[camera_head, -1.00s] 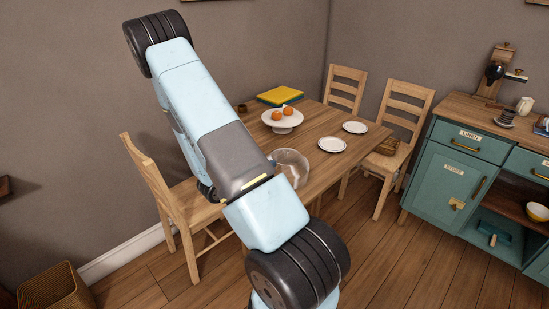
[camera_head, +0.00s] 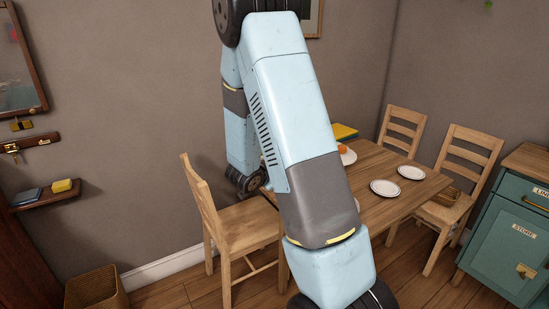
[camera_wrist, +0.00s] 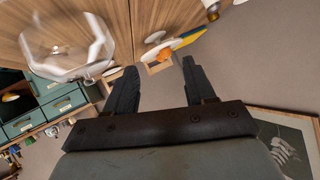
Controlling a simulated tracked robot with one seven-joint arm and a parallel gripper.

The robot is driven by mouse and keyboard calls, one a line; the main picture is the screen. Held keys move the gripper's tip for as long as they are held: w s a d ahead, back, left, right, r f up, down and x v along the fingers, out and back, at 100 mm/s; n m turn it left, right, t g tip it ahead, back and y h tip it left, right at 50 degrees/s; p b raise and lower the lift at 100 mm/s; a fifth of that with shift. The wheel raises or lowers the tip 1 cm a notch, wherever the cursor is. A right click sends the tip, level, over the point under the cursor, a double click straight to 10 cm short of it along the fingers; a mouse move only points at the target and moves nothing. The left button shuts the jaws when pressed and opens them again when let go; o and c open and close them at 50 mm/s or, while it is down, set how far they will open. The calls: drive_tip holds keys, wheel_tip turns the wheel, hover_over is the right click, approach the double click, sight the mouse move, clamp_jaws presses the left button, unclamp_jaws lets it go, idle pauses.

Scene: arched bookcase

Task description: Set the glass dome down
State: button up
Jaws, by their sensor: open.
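The clear glass dome (camera_wrist: 65,45) shows at the upper left of the wrist view, over the brown wood of the table (camera_wrist: 165,15). It stands apart from my gripper. In the head view my arm hides the spot where it stood. My gripper (camera_wrist: 157,80) has its two dark fingers spread apart, with nothing between them. It is not visible in the head view. The table (camera_head: 415,205) also shows in the head view, partly behind my arm.
Two white plates (camera_head: 384,188) (camera_head: 411,172) lie on the table. Oranges (camera_head: 347,156) and a yellow book (camera_head: 344,132) show beside my arm. A wooden chair (camera_head: 232,220) stands at the table's left, two more at its right. A green cabinet (camera_head: 510,240) is far right.

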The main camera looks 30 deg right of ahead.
drive_tip(key=w+a+r+n+t+y, duration=0.1)
drive_tip(key=a+r+n+t+y, duration=0.25)
drive_tip(key=a+r+y, duration=0.45)
drive_tip(key=s+a+r+n+y, duration=0.3)
drive_tip(key=s+a+r+n, duration=0.5)
drive_tip(key=r, duration=0.5)
drive_tip(key=s+r+n+g, duration=0.2)
drive_tip(key=s, duration=0.9)
drive_tip(key=s+r+n+g, duration=0.2)
drive_tip(key=s, duration=0.9)
drive_tip(key=shift+s+r+h, duration=0.15)
drive_tip(key=shift+r+h, duration=0.2)
drive_tip(key=shift+h, duration=0.05)
